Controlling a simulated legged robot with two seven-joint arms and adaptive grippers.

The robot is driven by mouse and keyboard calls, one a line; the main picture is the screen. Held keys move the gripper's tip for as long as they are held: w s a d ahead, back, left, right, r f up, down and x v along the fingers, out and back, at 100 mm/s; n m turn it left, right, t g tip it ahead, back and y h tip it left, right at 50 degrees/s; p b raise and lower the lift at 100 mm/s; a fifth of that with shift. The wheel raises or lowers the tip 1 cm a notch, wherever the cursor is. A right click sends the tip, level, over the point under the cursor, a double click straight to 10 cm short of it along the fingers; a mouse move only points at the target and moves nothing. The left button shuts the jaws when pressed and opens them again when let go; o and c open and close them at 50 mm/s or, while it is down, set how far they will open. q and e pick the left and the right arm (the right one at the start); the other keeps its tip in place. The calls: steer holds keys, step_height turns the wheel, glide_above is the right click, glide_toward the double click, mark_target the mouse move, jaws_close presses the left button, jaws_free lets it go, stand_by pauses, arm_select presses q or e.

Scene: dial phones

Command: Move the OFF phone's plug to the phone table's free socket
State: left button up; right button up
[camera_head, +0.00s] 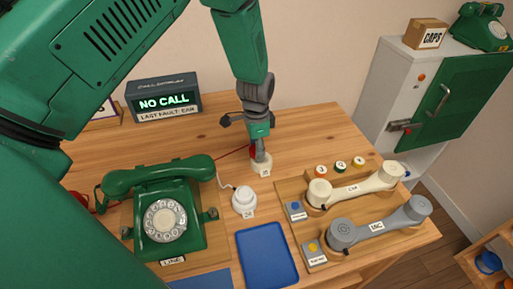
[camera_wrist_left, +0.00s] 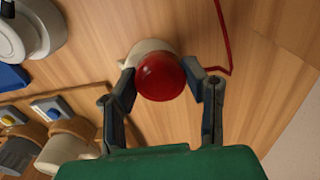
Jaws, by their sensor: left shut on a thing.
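A red round plug (camera_wrist_left: 160,76) sits between the two fingers of my left gripper (camera_head: 259,152), which is shut on it. A cream socket (camera_head: 262,167) with a small label is directly under the gripper; it also shows behind the plug in the left wrist view (camera_wrist_left: 147,47). I cannot tell whether the plug is seated in it. A red cord (camera_wrist_left: 226,35) runs from this area towards the green dial phone (camera_head: 167,212). A second white socket (camera_head: 244,202), with a white cord, stands nearer the front. My right gripper is not in view.
A display (camera_head: 164,102) at the back reads NO CALL. A wooden board (camera_head: 285,190) at right bears a cream handset (camera_head: 355,187) and a grey handset (camera_head: 378,224). A blue tray (camera_head: 267,254) lies in front. A white cabinet (camera_head: 385,85) stands beyond the table.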

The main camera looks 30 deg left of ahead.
arm_select(q)
steer(key=shift+d+r, duration=0.2)
steer(key=shift+d, duration=0.55)
steer(key=shift+d+r, duration=0.1)
steer(key=shift+d, duration=0.4)
steer(key=shift+a+f, duration=0.45)
steer(key=shift+a, duration=0.45)
steer(key=o, duration=1.1)
steer(key=shift+d, duration=0.3)
steer(key=shift+d+r, duration=0.15)
steer(key=shift+d, duration=0.25)
steer(key=shift+a+r, duration=0.2)
steer(key=shift+r, duration=0.2)
steer(key=r, duration=0.4)
steer(key=shift+w+a+r, duration=0.1)
steer(key=shift+a+r, duration=0.2)
steer(key=shift+r, duration=0.1)
steer(key=shift+d+r, duration=0.2)
steer(key=shift+r, duration=2.85)
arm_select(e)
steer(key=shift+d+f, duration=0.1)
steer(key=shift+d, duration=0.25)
arm_select(q)
steer(key=shift+d, duration=0.1)
